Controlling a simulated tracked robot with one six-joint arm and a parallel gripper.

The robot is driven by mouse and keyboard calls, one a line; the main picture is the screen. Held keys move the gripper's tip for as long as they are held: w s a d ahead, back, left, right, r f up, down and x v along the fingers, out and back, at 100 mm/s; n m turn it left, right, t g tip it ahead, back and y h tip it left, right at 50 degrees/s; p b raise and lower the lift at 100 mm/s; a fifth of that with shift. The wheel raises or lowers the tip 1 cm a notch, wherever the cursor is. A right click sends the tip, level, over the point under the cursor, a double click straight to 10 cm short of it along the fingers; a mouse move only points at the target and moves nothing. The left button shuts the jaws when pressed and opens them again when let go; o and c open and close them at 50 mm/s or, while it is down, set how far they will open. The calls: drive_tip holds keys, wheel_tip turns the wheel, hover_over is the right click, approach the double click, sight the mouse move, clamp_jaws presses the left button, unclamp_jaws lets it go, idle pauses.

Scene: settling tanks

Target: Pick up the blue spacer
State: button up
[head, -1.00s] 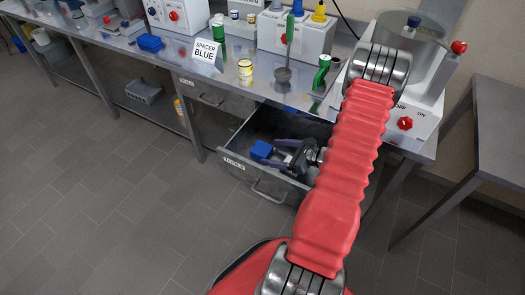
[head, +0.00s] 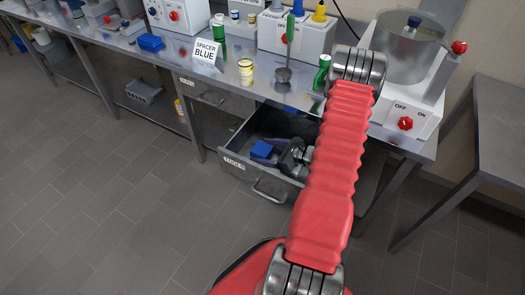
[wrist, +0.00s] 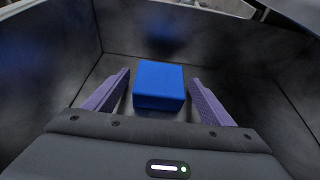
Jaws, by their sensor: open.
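The blue spacer (wrist: 159,86) is a small blue block on the floor of the open drawer (head: 229,166). In the head view the spacer (head: 262,149) shows near the drawer's left part. My gripper (wrist: 159,92) is open inside the drawer, with a purple finger on each side of the block and a gap to each. In the head view my gripper (head: 268,154) is partly hidden by the drawer and my own arm. The spacer rests apart from the drawer walls.
A yellow jar (head: 246,72) and a machine with a red knob (head: 405,123) stand on the bench above the drawer. The drawer walls are close around my gripper.

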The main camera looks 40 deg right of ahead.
sight(265, 150)
drive_tip(key=shift+c, duration=0.4)
drive_tip(key=c, duration=1.1)
drive_tip(key=shift+r, duration=5)
